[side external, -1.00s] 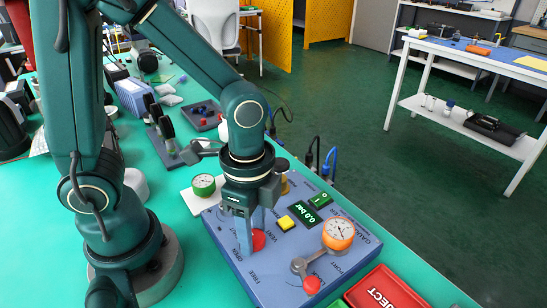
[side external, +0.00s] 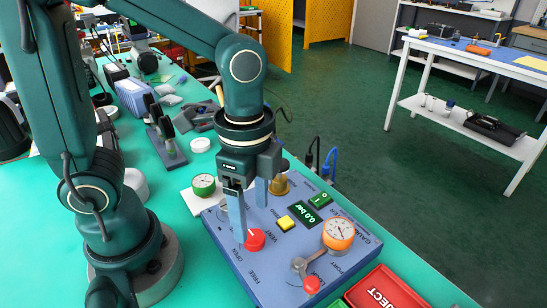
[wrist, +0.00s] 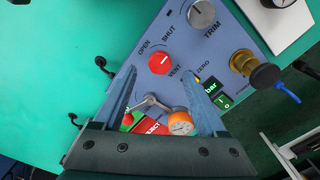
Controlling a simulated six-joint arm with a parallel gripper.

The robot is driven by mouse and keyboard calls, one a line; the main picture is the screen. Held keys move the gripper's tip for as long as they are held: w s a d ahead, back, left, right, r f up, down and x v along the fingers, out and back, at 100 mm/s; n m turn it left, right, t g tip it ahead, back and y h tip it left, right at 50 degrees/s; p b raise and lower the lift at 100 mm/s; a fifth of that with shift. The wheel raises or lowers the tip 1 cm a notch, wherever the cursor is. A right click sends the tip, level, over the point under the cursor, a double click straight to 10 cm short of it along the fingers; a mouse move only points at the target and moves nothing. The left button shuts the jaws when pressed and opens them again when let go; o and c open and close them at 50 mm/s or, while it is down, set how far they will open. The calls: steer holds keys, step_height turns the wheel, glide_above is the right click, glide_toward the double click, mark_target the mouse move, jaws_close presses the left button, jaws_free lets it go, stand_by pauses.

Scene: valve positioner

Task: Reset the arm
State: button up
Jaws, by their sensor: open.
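My gripper (side external: 250,222) is open and empty, pointing down over the blue-grey valve panel (side external: 236,275). Its fingers hang above and beside the red knob (side external: 255,240), apart from it. The wrist view shows the red knob (wrist: 160,63) whole, between and beyond the fingertips (wrist: 158,72), with a white pointer line and labels OPEN, SHUT and VENT around it. The panel also carries a lever with a red ball (side external: 311,285), an orange gauge (side external: 338,234), a yellow button (side external: 286,223) and a display (side external: 303,214) reading 0.0 bar.
A green gauge (side external: 204,184) lies on a white card behind the panel. A brass fitting (side external: 279,180) stands at its far edge. A grey TRIM knob (wrist: 202,14) shows in the wrist view. A red REJECT tray (side external: 385,288) sits at the right. Green bench (side external: 30,230) is clear at left.

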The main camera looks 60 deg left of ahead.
steer(key=shift+w+a+r, duration=0.2)
steer(key=shift+w+r, duration=0.05)
steer(key=shift+r, duration=0.2)
steer(key=s+a+r+n+t, duration=0.2)
steer(key=a+r+n+t, duration=0.2)
steer(key=n, duration=0.7)
steer(key=shift+s+a+r+t, duration=0.15)
steer(key=shift+a+r+t, duration=0.1)
steer(key=shift+r+t, duration=0.4)
